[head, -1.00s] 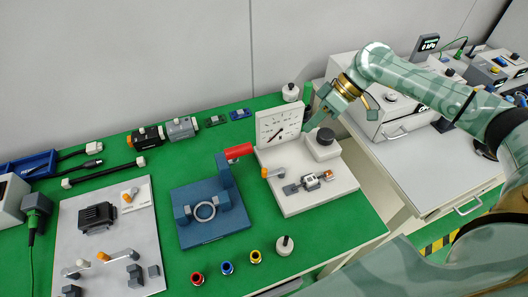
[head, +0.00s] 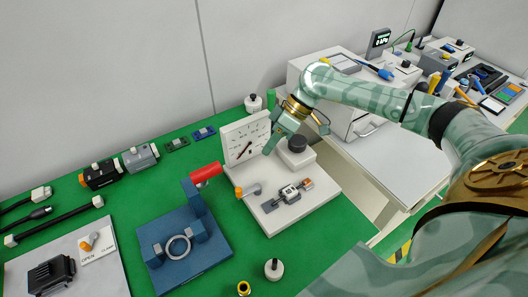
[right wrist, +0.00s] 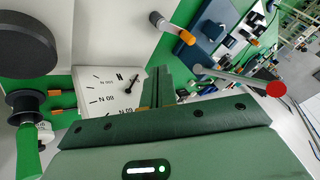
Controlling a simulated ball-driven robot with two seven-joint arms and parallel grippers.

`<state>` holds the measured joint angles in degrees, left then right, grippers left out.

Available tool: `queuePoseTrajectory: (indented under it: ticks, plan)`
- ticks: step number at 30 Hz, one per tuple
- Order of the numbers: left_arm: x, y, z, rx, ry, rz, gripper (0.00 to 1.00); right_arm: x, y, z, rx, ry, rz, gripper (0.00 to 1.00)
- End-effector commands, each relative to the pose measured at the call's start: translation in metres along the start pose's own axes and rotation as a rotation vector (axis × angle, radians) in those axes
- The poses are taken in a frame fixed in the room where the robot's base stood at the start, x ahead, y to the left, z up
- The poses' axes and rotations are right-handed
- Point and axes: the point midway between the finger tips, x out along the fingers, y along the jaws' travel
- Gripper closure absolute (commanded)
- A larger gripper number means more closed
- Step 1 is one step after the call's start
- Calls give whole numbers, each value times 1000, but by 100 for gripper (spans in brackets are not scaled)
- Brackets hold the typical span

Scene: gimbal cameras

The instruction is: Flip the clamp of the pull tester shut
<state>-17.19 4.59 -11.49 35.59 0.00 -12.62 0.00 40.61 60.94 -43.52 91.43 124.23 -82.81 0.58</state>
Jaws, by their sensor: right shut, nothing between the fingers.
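The pull tester (head: 322,193) is a white base with an upright dial plate (head: 238,131) and a black round knob (head: 297,144). Its clamp lever (head: 251,189) is grey with an orange tip and points left, away from the small grey-and-white piece (head: 289,194) on the base. The lever also shows in the right wrist view (right wrist: 170,27), beyond the fingers. My right gripper (head: 269,150) is shut and empty in front of the dial, between lever and knob, apart from the lever. Its fingers (right wrist: 160,85) show over the dial in the wrist view. My left gripper is not in view.
A blue fixture (head: 158,277) with a red handle (head: 206,172) stands just left of the tester. A white stopper-like piece (head: 273,270) stands in front. The green mat (head: 330,245) is clear at the front right. A white side table (head: 400,160) lies to the right.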

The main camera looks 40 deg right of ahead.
Motion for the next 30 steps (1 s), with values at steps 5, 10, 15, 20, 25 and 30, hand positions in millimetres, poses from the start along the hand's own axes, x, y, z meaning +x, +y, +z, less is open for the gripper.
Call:
queuePoseTrajectory:
  ticks: [5, 10, 15, 20, 25, 30]
  plan:
    - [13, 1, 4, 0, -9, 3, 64, 42, 1, 2, 0, -2, -5, 100]
    - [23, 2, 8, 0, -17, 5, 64, 78, 1, 2, 1, -2, -5, 100]
    - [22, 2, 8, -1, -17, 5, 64, 90, -20, 1, -2, -1, -3, 100]
    - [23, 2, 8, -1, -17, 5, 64, 96, -32, 1, -1, -1, -1, 100]
    - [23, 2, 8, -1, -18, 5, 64, 98, -36, 1, 0, -1, 0, 100]
    - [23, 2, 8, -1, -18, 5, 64, 98, -36, 1, 0, -1, 0, 100]
